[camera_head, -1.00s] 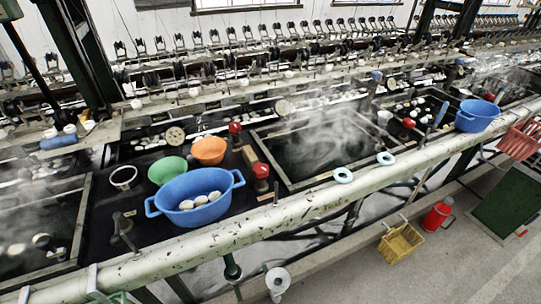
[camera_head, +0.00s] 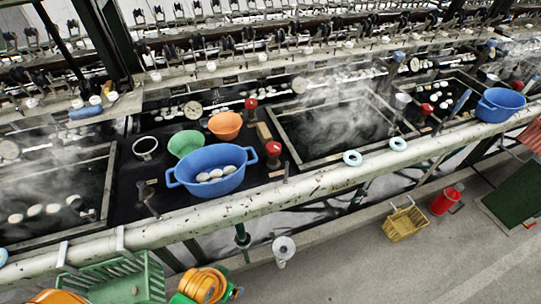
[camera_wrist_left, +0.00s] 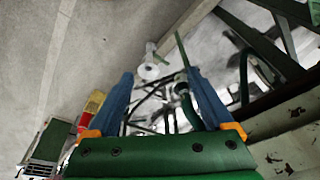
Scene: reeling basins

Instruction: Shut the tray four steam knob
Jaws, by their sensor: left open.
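Several red knobs stand along the basin row in the head view. One red knob (camera_head: 251,104) is behind the orange bowl, another red knob (camera_head: 273,149) is right of the large blue tub, and a third red knob (camera_head: 426,108) is by the right basin. No tray numbers are readable, so I cannot tell which is tray four's steam knob. My left gripper (camera_wrist_left: 158,76) shows in the left wrist view with its blue fingers apart and nothing between them. It points toward the floor and pipework beside the rail. My right gripper is not in view.
A blue tub (camera_head: 195,190) with cocoons, a green bowl (camera_head: 186,142) and an orange bowl (camera_head: 225,125) crowd the ledge. A pale pipe rail (camera_head: 270,199) runs along the front. A green crate (camera_head: 115,280) and yellow basket (camera_head: 404,223) are below. Steam blurs the basins.

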